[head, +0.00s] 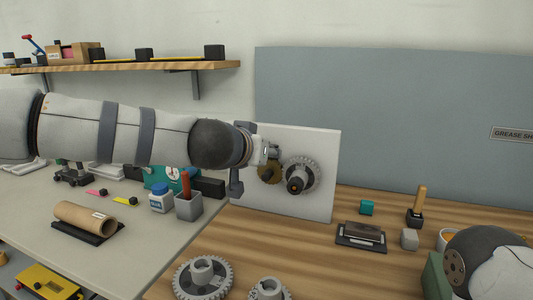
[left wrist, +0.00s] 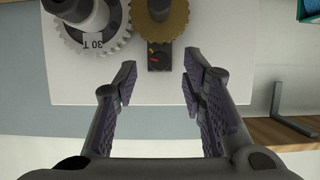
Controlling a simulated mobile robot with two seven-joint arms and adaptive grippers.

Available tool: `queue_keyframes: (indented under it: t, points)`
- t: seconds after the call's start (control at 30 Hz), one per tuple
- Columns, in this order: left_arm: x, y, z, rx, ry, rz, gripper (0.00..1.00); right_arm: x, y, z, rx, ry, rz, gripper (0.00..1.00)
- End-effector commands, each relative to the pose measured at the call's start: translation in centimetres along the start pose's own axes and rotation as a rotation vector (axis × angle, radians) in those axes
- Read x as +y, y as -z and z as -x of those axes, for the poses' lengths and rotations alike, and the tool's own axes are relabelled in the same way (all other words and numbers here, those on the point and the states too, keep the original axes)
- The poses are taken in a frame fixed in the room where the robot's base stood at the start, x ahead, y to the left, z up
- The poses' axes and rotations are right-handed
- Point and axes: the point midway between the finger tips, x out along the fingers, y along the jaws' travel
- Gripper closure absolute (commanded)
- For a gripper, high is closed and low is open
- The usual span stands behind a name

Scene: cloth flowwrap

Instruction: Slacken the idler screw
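A white upright panel (head: 305,140) carries a brass gear (head: 268,174) and a larger grey toothed gear (head: 303,175) with a dark hub. In the left wrist view, the brass gear (left wrist: 160,22) is at the top centre and the grey gear (left wrist: 118,40), marked "30 T", is left of it. I cannot make out the idler screw for certain.
Loose gears (head: 203,278) lie on the wooden bench (head: 330,270). A grey cup (head: 189,206) with a red-handled tool and a white bottle (head: 161,198) stand below my left arm. My right arm is at the lower right, near a dark tray (head: 361,237). A shelf (head: 130,67) runs above.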

Motion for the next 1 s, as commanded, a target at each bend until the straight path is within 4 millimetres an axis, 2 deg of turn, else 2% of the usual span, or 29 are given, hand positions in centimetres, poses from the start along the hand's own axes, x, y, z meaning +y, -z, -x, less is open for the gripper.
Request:
queue_keyframes:
  t: [0.03, 0.13, 0.43, 0.47, 0.6, 0.8, 1.0]
  points:
    - [0.0, -0.5, -1.2, -0.007, -0.002, 0.004, 0.62, 0.0, -0.4, -0.5, -0.017, -0.001, 0.000, 0.60]
    - [0.1, -0.2, -2.1, -0.002, -0.002, 0.001, 0.62, 0.0, -0.5, -0.8, -0.024, -0.001, 0.000, 0.60]
    - [0.1, 0.3, -2.2, 0.005, -0.002, -0.002, 0.62, 0.0, -0.5, -0.7, -0.022, -0.001, 0.000, 0.60]
    - [0.1, 0.3, -2.2, 0.005, -0.002, -0.002, 0.67, 0.0, -0.5, -0.7, -0.022, -0.001, 0.000, 0.60]
    - [0.1, 0.3, -2.2, 0.005, -0.001, -0.002, 0.99, 0.0, -0.5, -0.7, -0.022, -0.001, 0.000, 0.60]
    - [0.1, 0.4, -2.2, 0.007, -0.003, 0.004, 1.00, 0.0, -0.3, -0.5, -0.016, -0.001, 0.000, 0.60]
    - [-0.2, 1.1, -1.7, 0.015, -0.063, 0.145, 1.00, -0.1, 1.1, 1.5, 0.051, 0.002, 0.001, 0.60]
